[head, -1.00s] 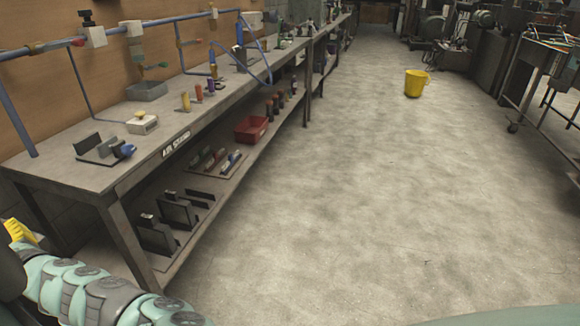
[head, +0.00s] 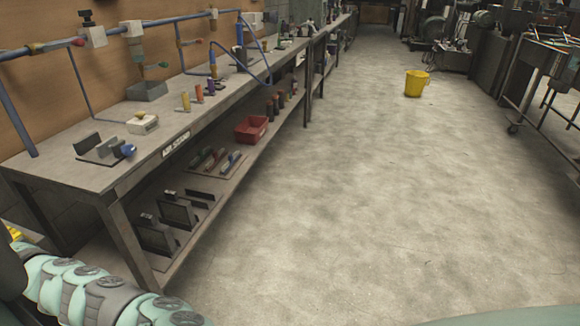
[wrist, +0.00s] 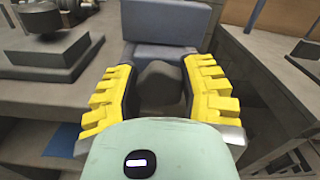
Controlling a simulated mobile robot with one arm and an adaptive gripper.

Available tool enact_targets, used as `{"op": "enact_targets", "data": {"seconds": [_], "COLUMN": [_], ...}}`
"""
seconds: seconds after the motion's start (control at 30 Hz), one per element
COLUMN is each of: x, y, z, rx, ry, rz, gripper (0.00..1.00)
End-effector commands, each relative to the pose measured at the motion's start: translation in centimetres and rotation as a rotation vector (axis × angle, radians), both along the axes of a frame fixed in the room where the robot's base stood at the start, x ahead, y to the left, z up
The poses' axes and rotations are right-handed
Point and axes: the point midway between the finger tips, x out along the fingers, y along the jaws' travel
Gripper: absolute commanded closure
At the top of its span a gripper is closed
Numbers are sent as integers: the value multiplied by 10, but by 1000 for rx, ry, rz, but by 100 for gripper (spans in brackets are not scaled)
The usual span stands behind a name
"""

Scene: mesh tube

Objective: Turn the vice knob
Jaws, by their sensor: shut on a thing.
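In the wrist view my gripper (wrist: 160,72) has its two yellow ridged fingers on either side of a dark grey rounded knob (wrist: 160,88) and is shut on it. Behind the knob stands a blue-grey block (wrist: 165,54), which looks like the body of a vice. The fingers hide the knob's sides. In the head view only a small yellow part of my gripper (head: 14,233) shows at the lower left edge; the knob is out of sight there. A small vice-like fixture with a blue knob (head: 128,150) sits on the near end of the workbench (head: 60,172).
In the wrist view a dark object on a grey base (wrist: 45,55) stands at the upper left. Under the bench top, a shelf holds a red bin (head: 251,129) and several dark brackets (head: 180,213). A yellow bucket (head: 415,84) stands on the otherwise open floor.

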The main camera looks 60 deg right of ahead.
Motion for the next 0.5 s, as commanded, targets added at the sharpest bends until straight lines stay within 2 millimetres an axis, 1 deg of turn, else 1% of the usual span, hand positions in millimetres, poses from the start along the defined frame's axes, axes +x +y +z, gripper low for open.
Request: {"op": "enact_targets", "data": {"seconds": [0.27,0.5], "x": [0,0], "y": [0,-2], "z": [-1,-2], "rx": [29,148], "ry": [10,48], "rz": [-1,-2], "gripper": [94,94]}}
